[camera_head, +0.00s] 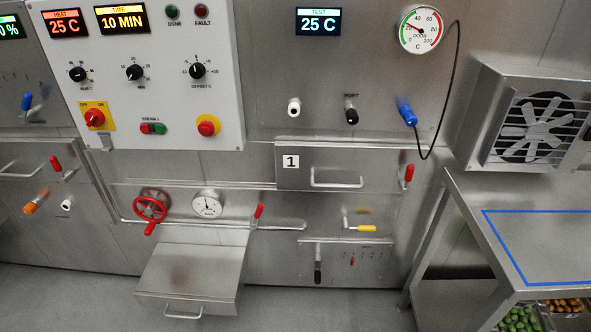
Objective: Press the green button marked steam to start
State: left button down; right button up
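A small push-button unit (153,129) labelled STEAM sits low on the white control panel (225,60), at the left of the head view. It has a green button (146,128) and a red part close together. The lettering is small and hard to read. Neither of my grippers is in view, and nothing covers the buttons.
A yellow-and-red rotary switch (95,117) is left of the buttons, and a red mushroom button (208,126) is right. Below, a red handwheel (150,206) and a steel box (192,278) stick out. A steel table (500,215) stands at right.

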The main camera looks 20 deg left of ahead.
aim_at(160, 128)
jog(key=u, duration=1.4)
